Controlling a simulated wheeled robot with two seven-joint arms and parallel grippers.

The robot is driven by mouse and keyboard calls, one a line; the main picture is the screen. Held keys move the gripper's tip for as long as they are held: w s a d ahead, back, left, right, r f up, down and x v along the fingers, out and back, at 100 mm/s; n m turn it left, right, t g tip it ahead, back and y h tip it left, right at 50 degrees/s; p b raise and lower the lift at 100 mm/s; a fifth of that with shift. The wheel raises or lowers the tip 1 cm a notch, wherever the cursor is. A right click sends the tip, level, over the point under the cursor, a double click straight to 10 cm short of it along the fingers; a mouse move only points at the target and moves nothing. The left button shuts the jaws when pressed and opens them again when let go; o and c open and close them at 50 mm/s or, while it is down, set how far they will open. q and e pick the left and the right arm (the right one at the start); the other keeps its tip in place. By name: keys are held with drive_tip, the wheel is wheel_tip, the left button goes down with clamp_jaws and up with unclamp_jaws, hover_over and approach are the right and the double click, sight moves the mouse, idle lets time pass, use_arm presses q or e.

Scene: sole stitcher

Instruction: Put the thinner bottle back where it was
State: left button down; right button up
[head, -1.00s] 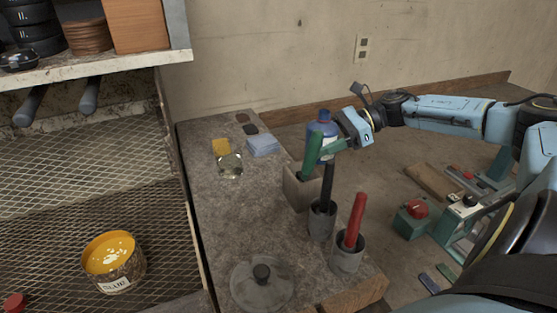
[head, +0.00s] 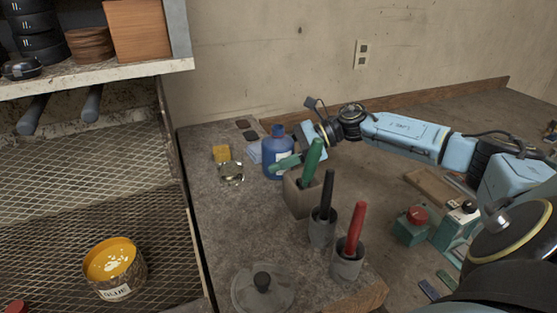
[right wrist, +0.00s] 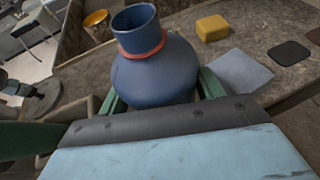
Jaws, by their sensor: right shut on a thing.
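A blue bottle (head: 277,155) with a white label stands upright at the back of the grey bench top, or just above it; I cannot tell whether its base touches. My right gripper (head: 284,164) is shut around its body, with green fingers on both sides. In the right wrist view the blue bottle (right wrist: 150,65) shows its open neck with a red ring, between the fingers (right wrist: 160,92). No second bottle shows. My left gripper is not in view.
Holders with green (head: 312,160), black (head: 326,195) and red (head: 354,230) handles stand right of and in front of the bottle. A round lid (head: 263,289) lies in front.

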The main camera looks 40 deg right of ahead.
drive_tip(key=shift+f, duration=0.85)
drive_tip(key=shift+f, duration=0.15)
drive_tip(key=o, duration=1.1)
drive_tip(key=shift+c, duration=0.2)
drive_tip(key=v, duration=1.3)
drive_tip(key=shift+d+f, duration=0.3)
drive_tip(key=shift+d, duration=0.1)
